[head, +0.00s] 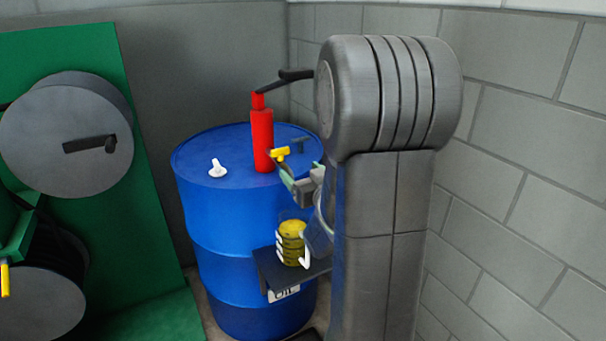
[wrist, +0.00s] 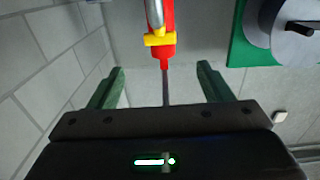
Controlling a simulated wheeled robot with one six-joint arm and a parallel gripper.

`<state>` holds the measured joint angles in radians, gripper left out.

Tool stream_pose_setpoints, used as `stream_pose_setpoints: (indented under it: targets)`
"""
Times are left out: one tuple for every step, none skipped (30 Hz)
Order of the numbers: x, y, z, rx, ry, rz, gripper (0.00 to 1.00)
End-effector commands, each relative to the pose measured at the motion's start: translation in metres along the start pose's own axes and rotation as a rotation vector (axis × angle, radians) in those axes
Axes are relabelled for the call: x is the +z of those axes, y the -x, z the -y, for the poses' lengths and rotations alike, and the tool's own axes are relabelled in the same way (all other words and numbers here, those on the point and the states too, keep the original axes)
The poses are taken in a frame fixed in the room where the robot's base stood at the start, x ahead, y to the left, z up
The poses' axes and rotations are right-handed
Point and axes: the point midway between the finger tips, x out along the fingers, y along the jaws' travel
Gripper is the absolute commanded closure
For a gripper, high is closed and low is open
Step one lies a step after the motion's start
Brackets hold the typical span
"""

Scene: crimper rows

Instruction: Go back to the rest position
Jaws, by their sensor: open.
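In the head view my gripper (head: 286,174) is beside the blue drum, just right of and below the red pump (head: 262,140) standing on its top. The pump has a dark lever and a yellow part near the gripper. In the wrist view my gripper (wrist: 161,78) has its two green fingers wide apart. The red pump (wrist: 168,52), with a yellow band and a thin dark rod, shows between and beyond them. Nothing is held between the fingers. Whether the gripper touches the pump cannot be told.
The blue drum (head: 214,210) carries a small white piece (head: 217,169) on top. A dark shelf (head: 268,275) at its front holds a clear jar with yellow contents (head: 291,243). A green panel (head: 128,110) with grey discs stands left. Block walls close the back and right.

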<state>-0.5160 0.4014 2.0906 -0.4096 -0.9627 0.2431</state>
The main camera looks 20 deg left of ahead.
Motion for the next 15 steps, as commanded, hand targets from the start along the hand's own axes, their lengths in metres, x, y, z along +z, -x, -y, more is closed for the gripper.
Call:
stream_pose_setpoints:
  targets:
    - [0.0, 0.0, 0.0, 0.0, 0.0, 0.0, 0.27]
    - [0.0, 0.0, 0.0, 0.0, 0.0, 0.0, 0.27]
    - [0.0, 0.0, 0.0, 0.0, 0.0, 0.0, 0.27]
    - [0.0, 0.0, 0.0, 0.0, 0.0, 0.0, 0.27]
    - [0.0, 0.0, 0.0, 0.0, 0.0, 0.0, 0.27]
    - [0.0, 0.0, 0.0, 0.0, 0.0, 0.0, 0.27]
    - [0.0, -0.001, 0.0, 0.0, 0.0, 0.0, 0.27]
    - [0.0, -0.001, 0.0, 0.0, 0.0, 0.0, 0.27]
    - [0.0, -0.002, 0.0, 0.0, 0.0, 0.0, 0.27]
    - [0.0, -0.004, 0.0, 0.0, 0.0, 0.0, 0.27]
    - [0.0, -0.006, 0.0, 0.0, 0.0, -0.001, 0.27]
    - [-0.001, -0.009, 0.0, 0.0, 0.0, -0.001, 0.27]
    - [-0.001, -0.013, 0.0, 0.0, 0.0, -0.001, 0.27]
    - [-0.001, -0.017, 0.0, 0.0, 0.0, -0.001, 0.27]
    - [-0.001, -0.023, 0.0, -0.001, -0.001, -0.001, 0.27]
